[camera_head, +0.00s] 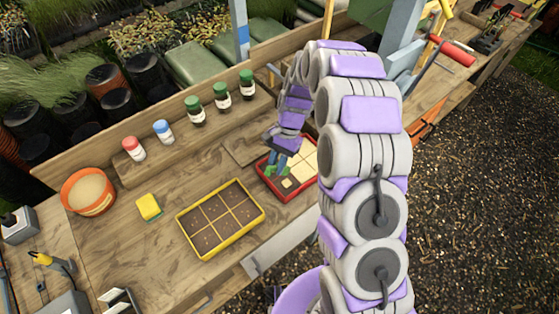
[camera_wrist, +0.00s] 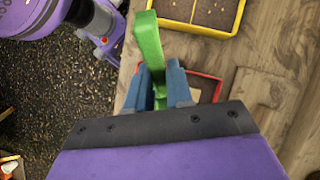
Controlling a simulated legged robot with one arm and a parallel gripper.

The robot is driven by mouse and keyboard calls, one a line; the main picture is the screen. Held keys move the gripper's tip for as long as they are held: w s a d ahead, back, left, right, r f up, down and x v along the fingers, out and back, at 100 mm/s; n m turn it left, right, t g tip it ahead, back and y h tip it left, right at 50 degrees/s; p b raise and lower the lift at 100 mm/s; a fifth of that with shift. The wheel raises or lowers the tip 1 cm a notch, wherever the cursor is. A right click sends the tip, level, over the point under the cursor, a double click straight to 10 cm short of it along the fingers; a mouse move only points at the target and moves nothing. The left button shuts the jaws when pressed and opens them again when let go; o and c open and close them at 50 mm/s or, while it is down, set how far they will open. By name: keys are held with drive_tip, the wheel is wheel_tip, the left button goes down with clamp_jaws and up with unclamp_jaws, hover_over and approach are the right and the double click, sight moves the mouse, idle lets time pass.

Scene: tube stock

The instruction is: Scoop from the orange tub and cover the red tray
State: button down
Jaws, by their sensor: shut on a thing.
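The orange tub (camera_head: 97,209) stands at the left of the bench with pale, sand-like material inside. The red tray (camera_head: 288,200) lies at the bench's front, partly hidden by my arm. Some of its visible compartments are pale; one at the near side is dark with a small pale patch in the middle. My gripper (camera_head: 279,165) is over the tray's left part, shut on a green scoop (camera_head: 270,170). In the wrist view the scoop's green handle (camera_wrist: 148,42) stands between my blue fingers (camera_wrist: 160,88). The scoop's bowl and its contents cannot be made out.
A yellow tray (camera_head: 181,220) with dark soil compartments lies left of the red tray. A yellow-and-green sponge (camera_head: 148,206) lies near the tub. Several small bottles (camera_head: 196,110) stand on a raised wooden ledge behind. Bare bench lies between the sponge and the ledge.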

drive_tip(key=shift+s+a, duration=0.45)
drive_tip(key=shift+a, duration=0.15)
drive_tip(key=shift+s+a, duration=0.4)
drive_tip(key=shift+a, duration=0.2)
drive_tip(key=shift+w+d, duration=0.1)
drive_tip(key=p, duration=0.2)
hover_over(290, 170)
drive_tip(key=shift+w+d, duration=0.1)
drive_tip(key=shift+w, duration=0.25)
idle(0.4)
drive_tip(key=shift+s+r+t+h, duration=0.1)
drive_tip(key=shift+r+t+h, duration=0.7)
drive_tip(key=shift+r+t, duration=0.25)
wheel_tip(290, 170, up, 3)
drive_tip(key=t+h+b, duration=0.1)
drive_tip(key=t+h, duration=0.2)
drive_tip(key=t, duration=0.2)
drive_tip(key=shift+f, duration=0.1)
